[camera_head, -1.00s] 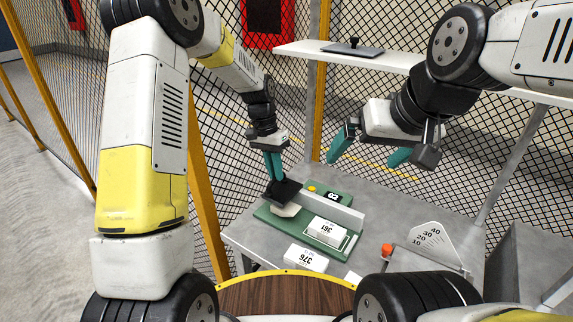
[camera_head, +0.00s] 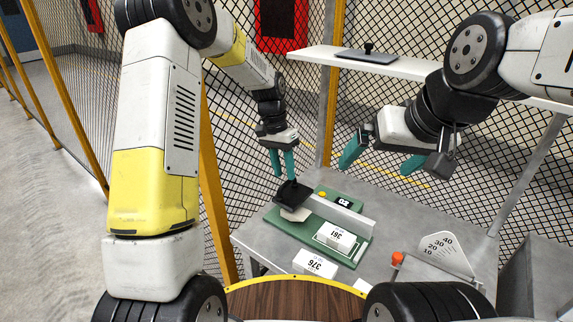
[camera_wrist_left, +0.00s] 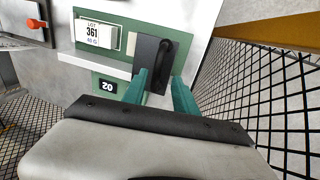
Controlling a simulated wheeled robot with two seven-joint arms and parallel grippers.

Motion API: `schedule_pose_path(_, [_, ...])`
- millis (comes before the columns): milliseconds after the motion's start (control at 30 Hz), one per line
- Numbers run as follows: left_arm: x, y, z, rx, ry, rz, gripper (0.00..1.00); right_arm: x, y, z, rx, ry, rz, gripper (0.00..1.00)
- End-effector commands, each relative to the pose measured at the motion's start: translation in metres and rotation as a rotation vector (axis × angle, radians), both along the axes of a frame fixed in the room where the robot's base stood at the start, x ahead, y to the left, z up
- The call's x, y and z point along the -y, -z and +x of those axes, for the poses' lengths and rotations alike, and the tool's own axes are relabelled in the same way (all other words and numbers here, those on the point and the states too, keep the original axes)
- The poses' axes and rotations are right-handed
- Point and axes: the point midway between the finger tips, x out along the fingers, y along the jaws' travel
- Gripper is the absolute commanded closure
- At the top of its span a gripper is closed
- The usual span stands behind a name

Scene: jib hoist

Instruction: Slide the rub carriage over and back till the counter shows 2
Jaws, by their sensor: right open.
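The rub carriage (camera_head: 293,194) is a black block with a handle, at the left end of the green base (camera_head: 309,237) in the head view. A pale piece shows beneath it. In the left wrist view the carriage (camera_wrist_left: 150,52) is just beyond my fingers. The counter (camera_head: 344,202) sits behind the rail; its digits look like 0 and 2, also in the left wrist view (camera_wrist_left: 106,86). My left gripper (camera_head: 283,177) is open, fingers apart, just above the carriage handle. My right gripper (camera_head: 376,166) is open and empty, above the table's back right.
A white block marked 361 (camera_head: 335,238) sits on the base, and another marked 376 (camera_head: 315,263) in front. A scale dial (camera_head: 440,252) and an orange knob (camera_head: 397,258) stand right. A shelf (camera_head: 400,65) and mesh fence (camera_head: 270,95) are behind.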

Motion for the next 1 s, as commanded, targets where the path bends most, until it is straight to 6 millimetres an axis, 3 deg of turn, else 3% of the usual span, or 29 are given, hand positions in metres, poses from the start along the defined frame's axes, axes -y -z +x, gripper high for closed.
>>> schedule_pose_path(300, [-0.009,-0.051,0.007,0.003,-0.002,0.0,0.66,0.0,0.0,0.0,0.0,0.0,0.0,0.0])
schedule_pose_path(800, [-0.012,-0.063,0.006,0.007,-0.005,0.001,0.66,0.0,0.0,0.0,0.0,0.0,0.0,0.0])
schedule_pose_path(1000, [-0.025,-0.099,-0.015,0.069,-0.058,0.008,0.66,0.0,0.0,0.0,0.0,0.0,0.0,0.0])
